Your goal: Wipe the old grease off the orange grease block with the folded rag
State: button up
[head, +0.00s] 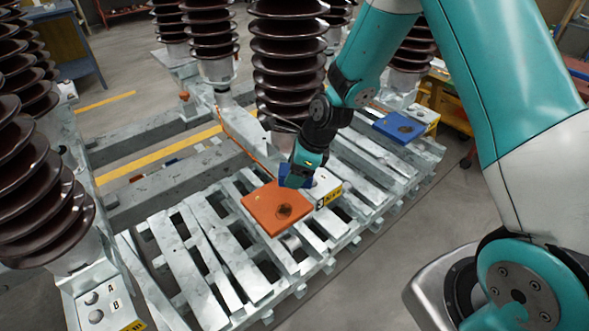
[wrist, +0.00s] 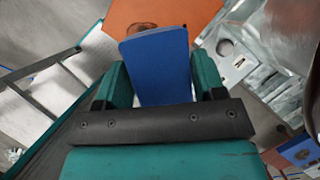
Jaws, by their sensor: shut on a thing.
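The orange grease block (head: 268,207) lies on the slatted grey metal frame, with a dark brown grease patch (head: 284,210) on its top. In the wrist view the orange block (wrist: 190,14) shows at the top, its dark patch partly hidden behind the rag. My gripper (head: 300,174) is shut on the folded blue rag (wrist: 156,60), which sticks out past the fingers. In the head view the rag is at the far edge of the block. I cannot tell whether the rag touches the block.
A blue block (head: 398,127) lies on the frame farther right. A white labelled box (head: 325,187) stands right beside the orange block. Tall brown ribbed insulators (head: 287,60) rise behind and at the left (head: 40,185). Open floor lies at the front right.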

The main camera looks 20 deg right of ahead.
jog(key=shift+f, duration=0.2)
jog(key=shift+a+f+t+h+b, duration=0.1)
jog(key=shift+f+t+h+b, duration=0.25)
jog(key=shift+f+b, duration=0.25)
